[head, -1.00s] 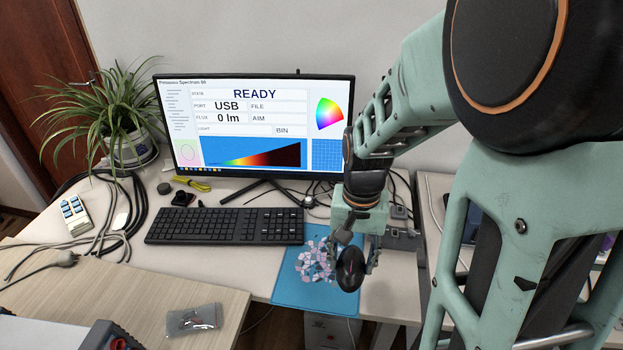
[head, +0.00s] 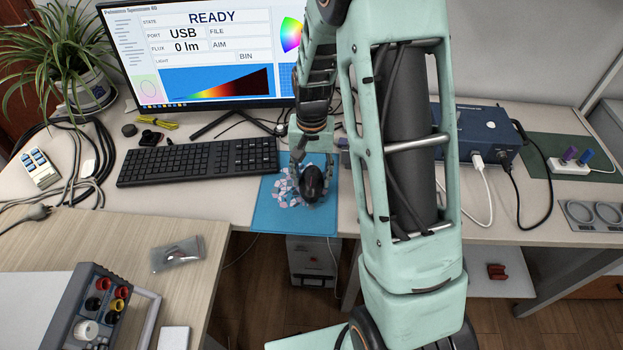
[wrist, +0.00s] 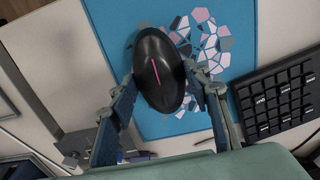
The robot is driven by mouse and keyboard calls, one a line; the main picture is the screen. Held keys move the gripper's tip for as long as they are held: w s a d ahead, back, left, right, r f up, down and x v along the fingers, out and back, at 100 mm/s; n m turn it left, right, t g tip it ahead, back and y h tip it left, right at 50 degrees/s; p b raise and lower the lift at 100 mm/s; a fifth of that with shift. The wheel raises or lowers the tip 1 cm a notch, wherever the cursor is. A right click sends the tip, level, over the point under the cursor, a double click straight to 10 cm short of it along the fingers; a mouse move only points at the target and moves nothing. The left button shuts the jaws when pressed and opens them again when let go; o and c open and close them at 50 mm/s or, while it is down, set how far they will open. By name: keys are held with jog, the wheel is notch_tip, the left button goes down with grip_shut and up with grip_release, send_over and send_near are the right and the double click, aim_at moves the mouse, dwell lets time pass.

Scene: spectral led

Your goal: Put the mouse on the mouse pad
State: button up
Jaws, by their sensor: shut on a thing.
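The black mouse (head: 313,183) is between the fingers of my gripper (head: 313,165) over the blue mouse pad (head: 265,218). In the wrist view, my gripper (wrist: 165,90) is shut on the mouse (wrist: 158,68), with one finger at each side. The mouse has a pink line along its top. The mouse pad (wrist: 262,22) with its pattern of pink, white and grey polygons lies beneath it. I cannot tell whether the mouse touches the pad or is a little above it. The mouse hides part of the pattern.
A black keyboard (head: 198,160) lies just left of the pad, with the monitor (head: 200,60) behind it. A blue instrument box (head: 480,135) stands to the right. The pad lies near the desk's front edge. A wooden desk (head: 120,250) is at front left.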

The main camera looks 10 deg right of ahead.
aim_at(311, 177)
jog(key=shift+f, duration=0.65)
jog(key=shift+f, duration=0.2)
jog(key=o, duration=1.2)
jog(key=shift+r, duration=0.1)
notch_tip(311, 177, up, 12)
jog(key=p, duration=0.1)
jog(key=shift+r, duration=0.1)
